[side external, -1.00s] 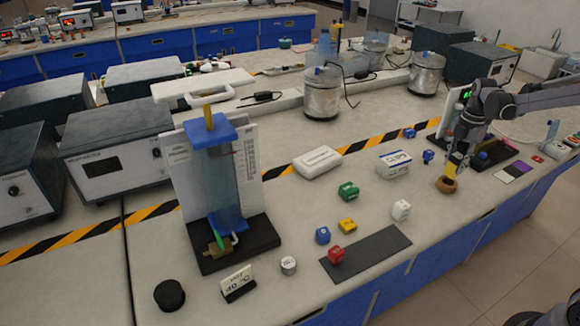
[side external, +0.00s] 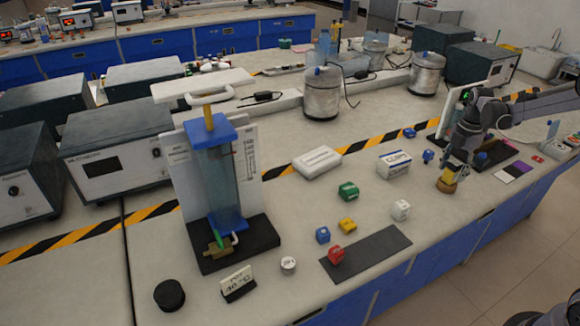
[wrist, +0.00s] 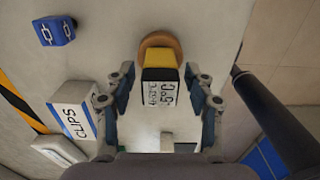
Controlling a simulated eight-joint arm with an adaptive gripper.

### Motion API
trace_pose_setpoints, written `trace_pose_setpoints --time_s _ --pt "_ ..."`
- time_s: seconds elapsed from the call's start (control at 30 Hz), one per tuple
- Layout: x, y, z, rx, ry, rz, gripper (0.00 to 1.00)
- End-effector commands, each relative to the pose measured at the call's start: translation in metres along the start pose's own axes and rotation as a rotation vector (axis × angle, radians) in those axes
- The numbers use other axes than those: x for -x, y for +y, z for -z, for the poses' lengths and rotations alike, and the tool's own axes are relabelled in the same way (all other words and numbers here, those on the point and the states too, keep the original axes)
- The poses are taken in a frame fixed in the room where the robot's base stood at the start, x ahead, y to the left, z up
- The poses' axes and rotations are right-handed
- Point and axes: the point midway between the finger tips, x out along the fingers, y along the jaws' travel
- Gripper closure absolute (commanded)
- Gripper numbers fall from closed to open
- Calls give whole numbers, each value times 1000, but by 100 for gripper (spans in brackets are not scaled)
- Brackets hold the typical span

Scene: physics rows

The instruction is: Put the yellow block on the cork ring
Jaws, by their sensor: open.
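A yellow block (wrist: 160,74) shows in the wrist view with a black band and a white face marked with digits. It stands over the tan cork ring (wrist: 160,42), whose far rim curves beyond it. In the side view a little of the yellow block shows just above the cork ring (side external: 446,187); whether it fully rests there cannot be told. My gripper (wrist: 159,76) is open, one finger on each side of the block, with a gap visible on both sides. In the side view my gripper (side external: 455,168) is low over the ring and hides most of the block.
A blue block (wrist: 55,30) and a CLIPS box (wrist: 72,112) lie left of my gripper in the wrist view. Another small yellow block (side external: 348,225) lies among red, blue, green and white ones. The bench edge is close on the right in the wrist view.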

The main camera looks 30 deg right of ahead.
Motion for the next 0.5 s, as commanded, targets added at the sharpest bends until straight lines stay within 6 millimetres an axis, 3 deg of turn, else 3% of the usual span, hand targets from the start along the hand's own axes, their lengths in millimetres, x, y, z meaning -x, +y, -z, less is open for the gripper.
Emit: trace_pose_setpoints --time_s 0.17,0.5 --pt "14 0 0 0 0 0 46" --pt "80 0 0 0 0 0 46"
